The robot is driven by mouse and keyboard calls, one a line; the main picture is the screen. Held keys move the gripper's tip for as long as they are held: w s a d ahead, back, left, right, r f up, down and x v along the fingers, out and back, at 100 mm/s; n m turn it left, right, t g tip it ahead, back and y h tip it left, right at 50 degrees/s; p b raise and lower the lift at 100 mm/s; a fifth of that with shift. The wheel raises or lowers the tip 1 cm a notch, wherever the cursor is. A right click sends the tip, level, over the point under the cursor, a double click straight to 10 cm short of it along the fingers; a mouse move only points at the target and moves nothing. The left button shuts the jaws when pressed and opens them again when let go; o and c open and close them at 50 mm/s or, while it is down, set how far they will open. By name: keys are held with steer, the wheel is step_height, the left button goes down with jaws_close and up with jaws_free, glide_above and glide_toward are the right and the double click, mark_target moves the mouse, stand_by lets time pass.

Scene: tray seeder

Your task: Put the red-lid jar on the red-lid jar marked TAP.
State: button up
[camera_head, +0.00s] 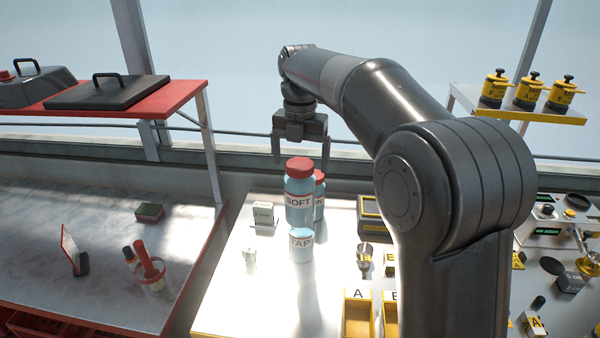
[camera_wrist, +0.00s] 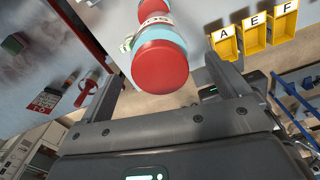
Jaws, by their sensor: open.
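The red-lid jar marked SOFT (camera_head: 299,208) is pale blue and upright. In the head view it is directly above the smaller-looking jar marked TAP (camera_head: 301,250), covers its top, and appears to rest on it; the contact is hidden. My gripper (camera_head: 300,160) is open above and behind the SOFT jar's lid. In the wrist view, a red lid (camera_wrist: 160,72) is between the spread fingers of my gripper (camera_wrist: 165,72), with gaps on both sides.
Another red-lid jar (camera_head: 320,200) stands behind the SOFT jar, mostly hidden. A small green-and-white box (camera_head: 263,212) is to its left. Yellow bins (camera_head: 357,318) are at the front right. A red shelf (camera_head: 180,95) rises at the left.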

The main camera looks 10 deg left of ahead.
step_height(320, 180, up, 6)
steer(key=shift+r, duration=0.5)
steer(key=s+d+f+m+t, duration=0.1)
steer(key=s+d+m+t, duration=0.2)
steer(key=s+d+m, duration=1.35)
steer(key=s+d+f+m+t, duration=0.1)
steer(key=s+d+f+m, duration=0.2)
steer(key=s+f+m, duration=0.3)
steer(key=s+d+f+m+t, duration=0.1)
steer(key=s+d+f+m, duration=0.2)
steer(key=m, duration=0.8)
steer(key=s+f, duration=0.2)
steer(key=s, duration=0.1)
steer(key=shift+s+d+f+t, duration=0.25)
steer(key=shift+s+f+t, duration=0.05)
steer(key=shift+s+f, duration=0.05)
